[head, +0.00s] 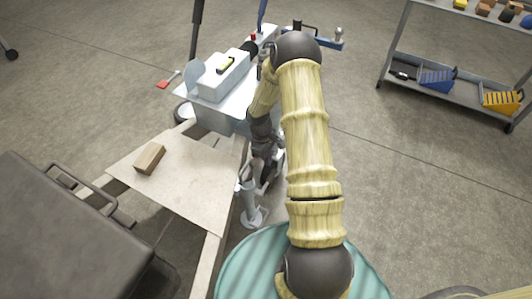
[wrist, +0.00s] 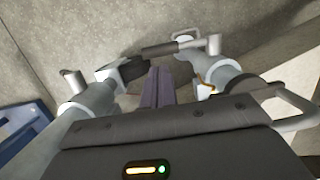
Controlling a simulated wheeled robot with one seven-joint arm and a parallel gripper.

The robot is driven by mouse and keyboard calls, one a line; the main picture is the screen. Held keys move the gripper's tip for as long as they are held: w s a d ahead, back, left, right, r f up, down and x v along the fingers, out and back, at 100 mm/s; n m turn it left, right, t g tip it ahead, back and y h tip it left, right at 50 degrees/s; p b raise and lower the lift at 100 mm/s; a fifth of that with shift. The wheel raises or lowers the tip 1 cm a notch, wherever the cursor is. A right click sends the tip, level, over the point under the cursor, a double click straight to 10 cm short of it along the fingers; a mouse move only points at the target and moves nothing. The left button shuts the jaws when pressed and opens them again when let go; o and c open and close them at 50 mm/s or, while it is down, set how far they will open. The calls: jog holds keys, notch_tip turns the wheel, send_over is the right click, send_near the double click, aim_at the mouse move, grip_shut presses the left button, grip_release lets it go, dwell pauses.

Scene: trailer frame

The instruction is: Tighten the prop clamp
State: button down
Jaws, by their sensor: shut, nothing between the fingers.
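A grey prop leg (head: 249,200) with a flat round foot stands beside the pale board in the head view. My gripper (head: 268,172) is low, close to the right of this leg, and partly hidden by my arm. In the wrist view my gripper (wrist: 158,88) has its two dark fingers together with nothing between them. Just beyond the fingertips is a lever with a dark grip (wrist: 170,48) and a grey end. A dark block (wrist: 124,71) on a grey tube (wrist: 88,105) is to the left. I cannot tell whether the fingers touch the lever, or how tight the clamp is.
A pale board (head: 190,195) on the trailer frame carries a wood block (head: 149,158). A white box (head: 223,76) with a yellow-topped handle is behind. A dark case (head: 65,230) fills the lower left. A shelf cart (head: 450,95) stands far right; floor between is clear.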

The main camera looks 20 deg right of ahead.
aim_at(271, 175)
jog(key=b+x, duration=0.2)
jog(key=x, duration=0.4)
jog(key=shift+w, duration=0.2)
